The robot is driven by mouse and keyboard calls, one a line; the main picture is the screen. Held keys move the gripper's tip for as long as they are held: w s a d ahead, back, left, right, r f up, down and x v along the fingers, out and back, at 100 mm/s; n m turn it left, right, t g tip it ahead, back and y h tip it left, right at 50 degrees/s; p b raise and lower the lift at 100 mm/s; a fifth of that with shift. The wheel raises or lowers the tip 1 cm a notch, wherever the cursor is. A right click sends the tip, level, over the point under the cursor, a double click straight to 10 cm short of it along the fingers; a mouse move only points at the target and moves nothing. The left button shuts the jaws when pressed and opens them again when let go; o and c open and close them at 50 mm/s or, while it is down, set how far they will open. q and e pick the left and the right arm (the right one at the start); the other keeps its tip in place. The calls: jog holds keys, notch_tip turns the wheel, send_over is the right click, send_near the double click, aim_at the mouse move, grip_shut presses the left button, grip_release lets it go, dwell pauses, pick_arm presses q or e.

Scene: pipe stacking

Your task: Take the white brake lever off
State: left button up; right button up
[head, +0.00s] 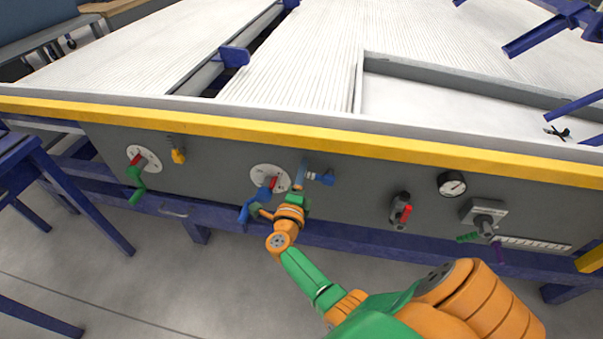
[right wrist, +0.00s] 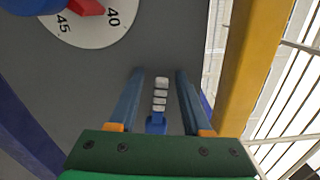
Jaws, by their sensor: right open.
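A small lever-like fitting with a pale ridged stem (right wrist: 160,95) and a blue end lies between my right fingers in the right wrist view. A blue fitting (head: 324,178) shows on the grey panel beside my right gripper in the head view, likely the same part. I see no plainly white lever in the head view. My right gripper (head: 303,168) is open at the panel. Its fingers also show in the right wrist view (right wrist: 160,75), one on each side of the stem with gaps. My left gripper is out of view.

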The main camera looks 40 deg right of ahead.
jog(key=v, duration=0.7)
jog(key=shift+p, duration=0.3)
dwell(0.7)
